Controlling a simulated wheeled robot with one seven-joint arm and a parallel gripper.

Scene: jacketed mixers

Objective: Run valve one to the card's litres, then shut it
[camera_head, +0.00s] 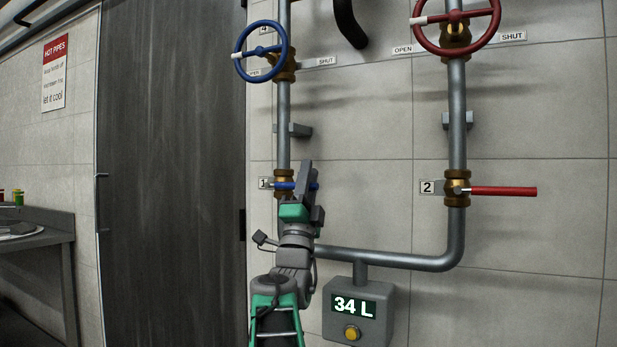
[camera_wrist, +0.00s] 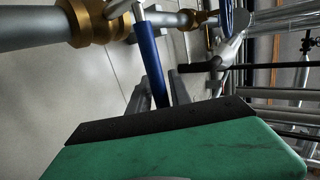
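Valve one (camera_head: 283,196) is a brass valve on the left upright pipe, beside a label reading 1 (camera_head: 263,183). Its blue lever (camera_head: 282,186) lies roughly level, across the pipe, partly hidden by my gripper (camera_head: 306,182). In the wrist view the blue lever (camera_wrist: 149,57) runs down between the grey fingers of my gripper (camera_wrist: 163,92), which lie close on both sides and look shut on it. The meter (camera_head: 359,308) below the pipes reads 34 L and has a yellow button. No card with a litre figure is readable in view.
Valve two (camera_head: 457,192) has a red lever (camera_head: 505,191) pointing right, across its pipe. A blue handwheel (camera_head: 260,52) and a red handwheel (camera_head: 455,22) are above. A hot pipes sign (camera_head: 55,75) hangs left of the dark door (camera_head: 170,170). A bench (camera_head: 35,240) is far left.

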